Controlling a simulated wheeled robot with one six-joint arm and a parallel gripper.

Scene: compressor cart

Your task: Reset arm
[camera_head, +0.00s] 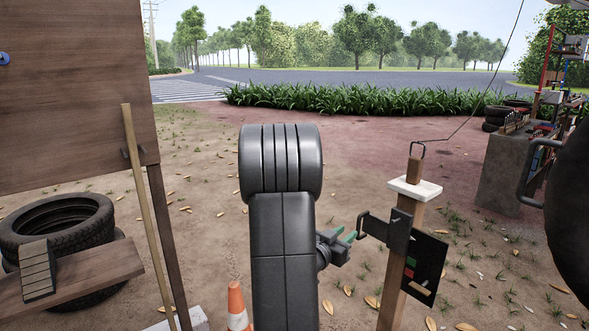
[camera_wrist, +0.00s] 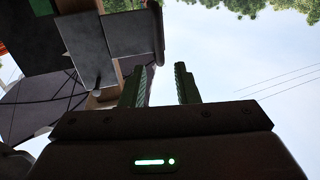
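My gripper (camera_head: 343,238) is partly hidden behind my own dark arm in the head view, with its green-lined fingers pointing right. A black bracket handle (camera_head: 372,228) on a wooden post (camera_head: 392,300) is just right of the fingertips; I cannot tell from this view whether they touch. In the wrist view my gripper (camera_wrist: 160,78) has its two fingers apart, with only sky between them. The post carries a black panel with coloured blocks (camera_head: 424,268) and a white cap (camera_head: 414,188).
A wooden board (camera_head: 75,90), a leaning pole (camera_head: 143,205), stacked tyres (camera_head: 50,222) and an orange cone (camera_head: 237,306) are at left. A concrete bench (camera_head: 502,175) stands at right. A cable runs up from the post. Bare ground lies beyond my arm.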

